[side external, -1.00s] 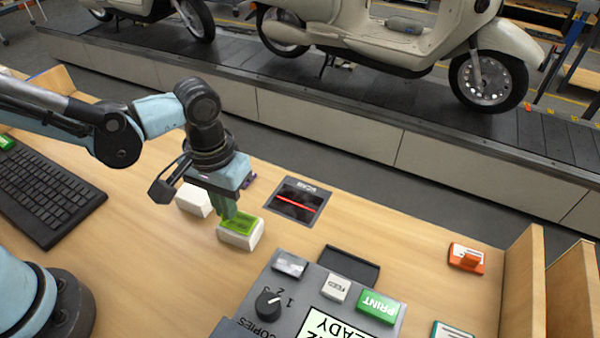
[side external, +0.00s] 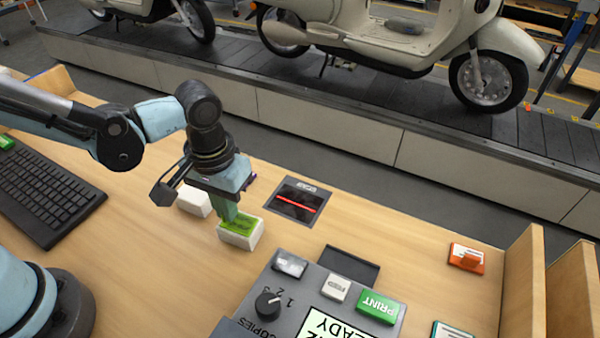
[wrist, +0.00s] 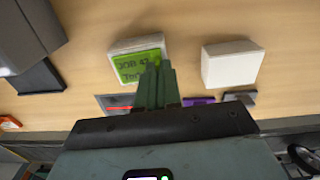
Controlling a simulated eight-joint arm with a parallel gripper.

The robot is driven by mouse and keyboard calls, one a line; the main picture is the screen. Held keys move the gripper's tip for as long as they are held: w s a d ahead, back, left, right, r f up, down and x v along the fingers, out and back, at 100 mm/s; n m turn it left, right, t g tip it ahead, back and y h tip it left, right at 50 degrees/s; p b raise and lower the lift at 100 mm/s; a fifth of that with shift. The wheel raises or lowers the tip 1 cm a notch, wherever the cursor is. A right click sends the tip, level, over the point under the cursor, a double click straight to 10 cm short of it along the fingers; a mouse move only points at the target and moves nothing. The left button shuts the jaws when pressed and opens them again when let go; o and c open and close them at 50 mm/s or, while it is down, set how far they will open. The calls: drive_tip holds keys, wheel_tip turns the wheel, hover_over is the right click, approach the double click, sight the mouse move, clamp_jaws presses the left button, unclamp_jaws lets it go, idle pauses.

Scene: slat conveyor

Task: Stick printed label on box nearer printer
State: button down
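The box nearer the printer (side external: 240,242) is small and white and stands on the wooden desk. A bright green printed label (side external: 239,226) lies on its top face, looking flat. The second white box (side external: 194,201) stands behind to the left and bears no visible label.
The grey label printer (side external: 300,300) with its green PRINT button (side external: 378,306) stands at front right. A scanner plate with a red line (side external: 298,200) lies behind the boxes. A keyboard (side external: 45,190) is left; an orange-and-white item (side external: 466,259) is right. The desk between is clear.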

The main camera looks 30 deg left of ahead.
idle(0.4)
drive_tip(key=c, duration=0.9)
unclamp_jaws()
drive_tip(key=shift+o, duration=0.2)
drive_tip(key=shift+r, duration=3.5)
drive_tip(key=a+r+m+t, duration=0.1)
drive_tip(key=a+r+t, duration=0.2)
drive_tip(key=a+t, duration=0.4)
drive_tip(key=a, duration=0.8)
drive_tip(key=shift+s, duration=0.15)
